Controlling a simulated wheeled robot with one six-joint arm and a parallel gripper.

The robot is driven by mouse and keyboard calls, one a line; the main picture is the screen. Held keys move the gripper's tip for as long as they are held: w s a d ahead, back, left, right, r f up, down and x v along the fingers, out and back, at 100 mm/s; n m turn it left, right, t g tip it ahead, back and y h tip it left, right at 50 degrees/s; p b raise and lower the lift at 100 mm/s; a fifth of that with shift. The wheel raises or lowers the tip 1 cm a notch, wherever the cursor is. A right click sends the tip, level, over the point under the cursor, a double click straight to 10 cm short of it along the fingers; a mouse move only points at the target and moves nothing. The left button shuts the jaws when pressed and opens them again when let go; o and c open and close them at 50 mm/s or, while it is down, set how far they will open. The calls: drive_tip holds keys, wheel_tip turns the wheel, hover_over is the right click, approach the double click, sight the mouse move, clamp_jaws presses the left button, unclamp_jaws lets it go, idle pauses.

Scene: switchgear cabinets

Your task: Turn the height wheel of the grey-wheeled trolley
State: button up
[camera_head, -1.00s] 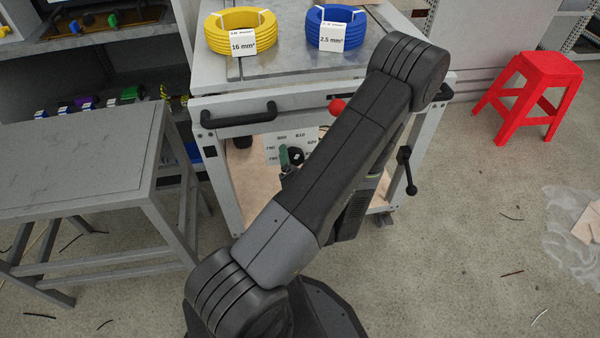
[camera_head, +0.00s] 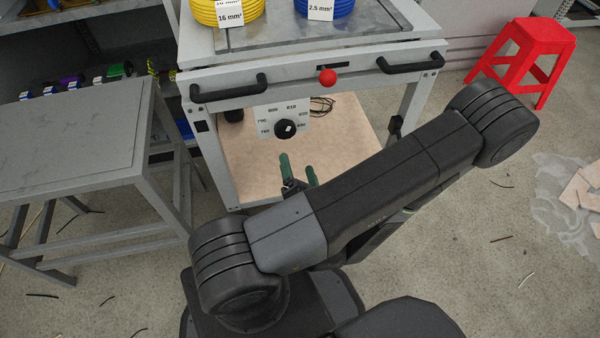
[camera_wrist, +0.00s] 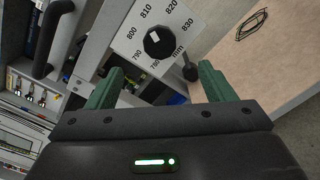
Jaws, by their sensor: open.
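The trolley (camera_head: 330,75) stands ahead of me, with cable coils on its top. Its height wheel is a dark round knob (camera_head: 286,129) on a pale dial plate (camera_head: 268,117) marked with numbers, under the front edge. In the wrist view the knob (camera_wrist: 158,42) is near the top centre, with a light square mark on it, and the plate (camera_wrist: 131,32) reads 780 to 830 mm. My gripper (camera_head: 298,166) has green fingers, open and empty, short of the knob and below it in the head view. It also shows in the wrist view (camera_wrist: 158,85). The trolley's wheels are not clearly visible.
Dark handles (camera_head: 228,88) and a red ball knob (camera_head: 327,77) jut from the trolley front. A grey table (camera_head: 75,135) stands left, a red stool (camera_head: 535,50) right. A cable bundle (camera_head: 321,106) lies on the trolley's lower shelf. Floor scraps lie around.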

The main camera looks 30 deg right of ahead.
sight(288, 131)
drive_tip(key=shift+v, duration=0.8)
drive_tip(key=shift+w, duration=0.1)
drive_tip(key=shift+b+x, duration=0.4)
drive_tip(key=shift+x, duration=6.35)
drive_tip(key=shift+r, duration=0.1)
